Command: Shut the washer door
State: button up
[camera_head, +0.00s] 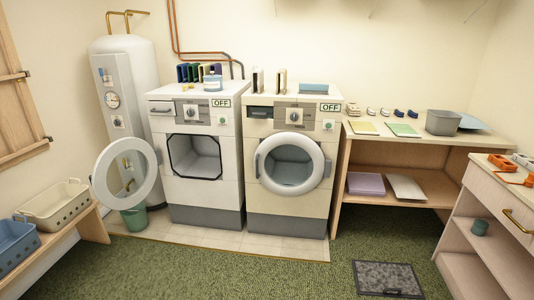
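Two white front-loading machines stand side by side against the back wall. The left machine (207,215) has its round door (125,172) swung wide open to the left, showing a dark-rimmed, empty-looking drum opening (194,157). The door has a white ring and a clear glass middle. The right machine (285,215) has its round door (291,163) closed over its front. Both machines carry an OFF label and a dial. No label that I can read says which is the washer. My gripper and arm are not in view.
A white water tank (128,65) stands behind the open door, with a green bucket (135,217) below it. A low bench with baskets (54,205) is at left, a wooden table (410,139) and drawer unit (495,200) at right. Green carpet in front is mostly clear, except a dark mat (387,278).

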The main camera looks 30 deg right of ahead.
aim_at(98, 179)
jog(key=z, duration=0.25)
jog(key=i+j, duration=0.65)
jog(key=i+j+u, duration=0.1)
jog(key=i+j, duration=1.1)
jog(key=i, duration=0.15)
jog(key=i+j+u, duration=0.1)
jog(key=i+j, duration=1)
jog(key=i, duration=0.25)
